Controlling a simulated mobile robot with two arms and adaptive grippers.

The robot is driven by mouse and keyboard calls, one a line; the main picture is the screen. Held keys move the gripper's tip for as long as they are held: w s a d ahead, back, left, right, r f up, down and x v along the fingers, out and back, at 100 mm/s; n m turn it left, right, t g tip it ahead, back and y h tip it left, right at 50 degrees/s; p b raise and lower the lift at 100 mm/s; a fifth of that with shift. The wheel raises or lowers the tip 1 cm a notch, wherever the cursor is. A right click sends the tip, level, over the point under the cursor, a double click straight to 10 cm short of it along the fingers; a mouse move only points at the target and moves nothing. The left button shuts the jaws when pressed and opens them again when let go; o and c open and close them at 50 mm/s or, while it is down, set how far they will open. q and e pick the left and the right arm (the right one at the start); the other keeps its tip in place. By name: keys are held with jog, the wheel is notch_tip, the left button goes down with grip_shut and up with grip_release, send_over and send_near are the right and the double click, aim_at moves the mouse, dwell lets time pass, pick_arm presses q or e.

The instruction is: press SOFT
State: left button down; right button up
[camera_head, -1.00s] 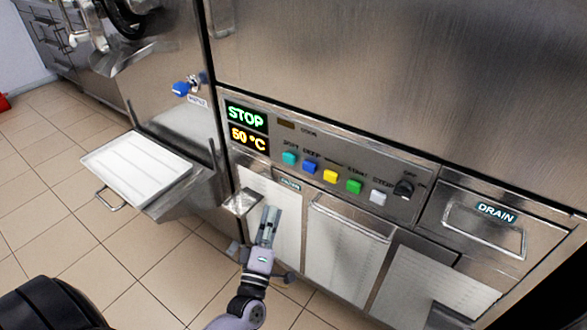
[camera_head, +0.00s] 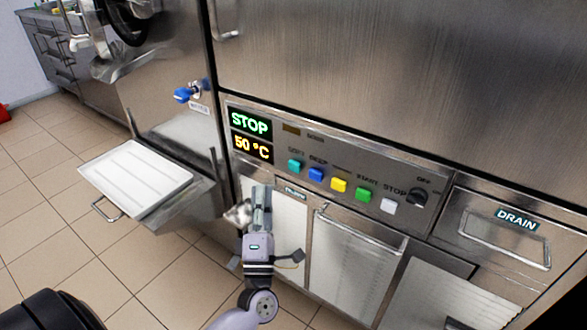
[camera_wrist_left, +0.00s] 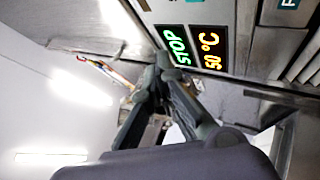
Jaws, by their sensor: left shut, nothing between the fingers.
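The teal SOFT button (camera_head: 295,166) is the leftmost in a row on the machine's control panel (camera_head: 432,207). My left gripper (camera_head: 261,190) is shut and empty, its fingers pointing up, below and to the left of the SOFT button in the head view. It looks apart from the button. In the left wrist view the shut fingertips (camera_wrist_left: 163,62) are beside the green STOP display (camera_wrist_left: 176,45); the SOFT button cannot be made out there. My right gripper is not in view.
Blue (camera_head: 316,175), yellow (camera_head: 339,185), green (camera_head: 363,195) and white (camera_head: 388,206) buttons follow to the right, then a black knob (camera_head: 418,197). A white tray (camera_head: 135,178) sits at the left. A DRAIN drawer (camera_head: 505,238) is at the right.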

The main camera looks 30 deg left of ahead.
aim_at(294, 166)
pick_arm(q)
jog(key=w+b, duration=0.1)
jog(key=w, duration=0.6)
jog(key=shift+d+b, duration=0.3)
jog(key=shift+b, duration=0.05)
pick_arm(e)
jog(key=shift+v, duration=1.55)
pick_arm(q)
jog(key=shift+w, duration=0.2)
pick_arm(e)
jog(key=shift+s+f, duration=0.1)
pick_arm(q)
jog(key=shift+w, duration=0.25)
jog(key=shift+w, duration=0.45)
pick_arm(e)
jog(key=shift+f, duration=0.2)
pick_arm(q)
jog(key=shift+s, duration=0.9)
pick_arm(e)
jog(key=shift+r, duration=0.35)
